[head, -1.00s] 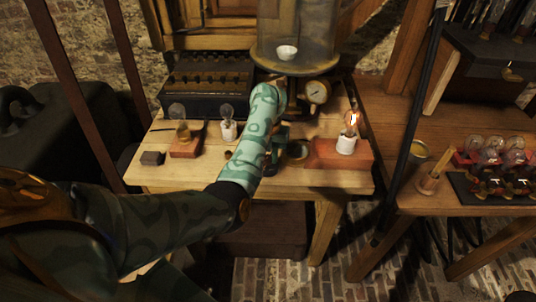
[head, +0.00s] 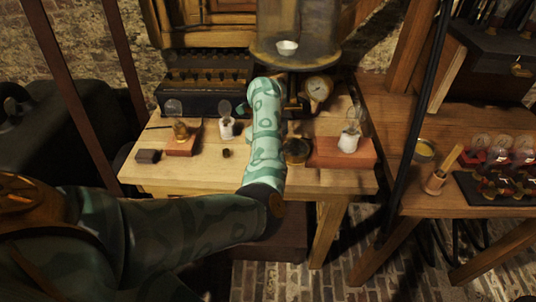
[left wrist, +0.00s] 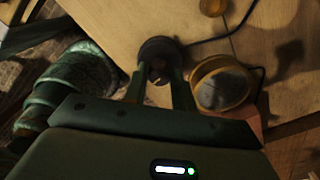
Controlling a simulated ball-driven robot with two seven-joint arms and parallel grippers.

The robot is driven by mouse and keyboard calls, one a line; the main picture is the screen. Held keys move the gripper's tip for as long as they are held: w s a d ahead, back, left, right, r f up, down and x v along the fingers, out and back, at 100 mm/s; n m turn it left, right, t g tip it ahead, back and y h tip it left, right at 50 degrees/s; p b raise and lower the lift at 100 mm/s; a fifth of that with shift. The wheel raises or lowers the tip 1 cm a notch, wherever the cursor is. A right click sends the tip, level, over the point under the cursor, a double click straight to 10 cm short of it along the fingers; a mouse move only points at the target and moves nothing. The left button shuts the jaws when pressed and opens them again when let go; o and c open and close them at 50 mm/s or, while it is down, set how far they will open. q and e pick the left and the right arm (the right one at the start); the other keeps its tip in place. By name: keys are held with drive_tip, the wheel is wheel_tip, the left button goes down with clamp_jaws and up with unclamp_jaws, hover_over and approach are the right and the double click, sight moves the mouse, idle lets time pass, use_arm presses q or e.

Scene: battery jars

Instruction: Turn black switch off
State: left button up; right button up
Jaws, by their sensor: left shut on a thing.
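The black switch (left wrist: 158,52) is a dark round piece on the wooden table in the left wrist view. My left gripper (left wrist: 160,82) has its two fingers closed on it. In the head view my green sleeved left arm reaches over the table and hides both the switch and the fingertips. A bulb in a white holder (head: 348,143) on a red-brown base (head: 326,155) is dark. My right gripper is not in view.
A brass-rimmed round piece (left wrist: 221,85) sits close beside the fingers and also shows in the head view (head: 297,152). A gauge (head: 317,88) and a glass vessel (head: 296,35) stand behind. Another bulb holder (head: 227,128) stands left of the arm.

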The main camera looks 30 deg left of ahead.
use_arm(q)
drive_tip(key=n+b, duration=0.1)
drive_tip(key=n, duration=0.2)
drive_tip(key=shift+f+n+b, duration=0.15)
drive_tip(key=shift+n+b, duration=0.15)
drive_tip(key=shift+b, duration=0.05)
drive_tip(key=shift+n+b, duration=0.8)
drive_tip(key=shift+n, duration=0.9)
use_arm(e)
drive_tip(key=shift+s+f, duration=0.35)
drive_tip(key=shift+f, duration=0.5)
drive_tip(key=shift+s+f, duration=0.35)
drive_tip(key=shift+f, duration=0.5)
use_arm(q)
drive_tip(key=shift+r, duration=0.2)
drive_tip(key=o, duration=1)
wheel_tip(320, 180, up, 16)
drive_tip(key=p, duration=0.6)
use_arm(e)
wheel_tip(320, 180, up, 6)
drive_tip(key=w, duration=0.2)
use_arm(q)
drive_tip(key=shift+a, duration=0.1)
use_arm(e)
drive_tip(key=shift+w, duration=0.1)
